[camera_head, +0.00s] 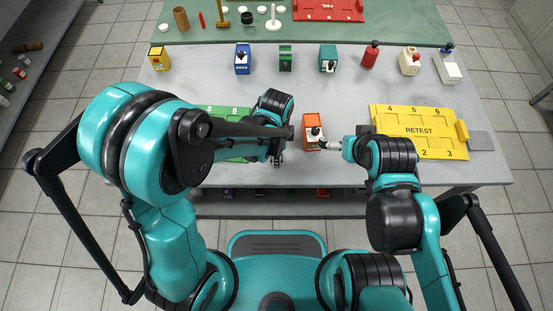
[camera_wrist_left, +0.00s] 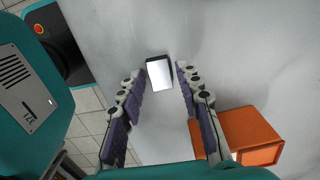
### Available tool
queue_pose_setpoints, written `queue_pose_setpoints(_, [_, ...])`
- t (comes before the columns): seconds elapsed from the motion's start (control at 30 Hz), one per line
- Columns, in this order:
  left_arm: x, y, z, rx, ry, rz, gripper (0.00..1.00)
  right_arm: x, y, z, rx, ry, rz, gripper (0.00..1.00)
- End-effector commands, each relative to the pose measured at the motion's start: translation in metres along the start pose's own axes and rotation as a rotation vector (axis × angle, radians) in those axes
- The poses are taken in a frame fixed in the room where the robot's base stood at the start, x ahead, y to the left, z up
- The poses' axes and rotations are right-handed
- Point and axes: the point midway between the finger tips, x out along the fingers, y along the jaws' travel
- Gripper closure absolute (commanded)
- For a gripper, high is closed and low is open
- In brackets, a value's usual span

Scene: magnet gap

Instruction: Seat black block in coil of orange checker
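The orange checker (camera_head: 311,121) stands near the front edge of the grey table; its orange body also shows at lower right in the left wrist view (camera_wrist_left: 250,135). A small block with a bright, glaring top and dark sides (camera_wrist_left: 158,74), seemingly the black block, lies on the table. My left gripper (camera_wrist_left: 158,82) is open, its fingers apart on either side of the block with gaps showing. In the head view my left gripper (camera_head: 278,155) is left of the checker, and the block is hidden. My right gripper (camera_head: 325,145) is at the checker's near right side; its grip and the coil are unclear.
A yellow RETEST tray (camera_head: 418,142) lies to the right and a green tray (camera_head: 235,152) to the left, partly behind my left arm. Several coloured checkers, including a blue one (camera_head: 242,62), stand in a back row. A red FAIL tray (camera_head: 328,10) is on the far green bench.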

Motion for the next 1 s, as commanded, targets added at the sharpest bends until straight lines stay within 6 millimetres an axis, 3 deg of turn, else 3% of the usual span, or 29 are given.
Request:
queue_pose_setpoints(0.23, [0.000,0.000,0.000,0.000,0.000,0.000,0.68,0.000,0.000,0.000,0.000,0.000,0.000,0.00])
queue_pose_setpoints(0.37, [0.000,0.000,0.000,0.000,0.000,0.000,1.00,0.000,0.000,0.000,0.000,0.000,0.000,0.00])
queue_pose_setpoints(0.63, [-0.005,0.000,0.000,0.000,0.000,0.000,1.00,-0.003,0.000,-0.003,0.000,0.000,0.000,0.00])
queue_pose_setpoints(1.0, [-0.036,0.000,0.000,0.000,0.000,0.000,1.00,-0.023,0.000,-0.017,0.000,0.000,0.000,0.00])
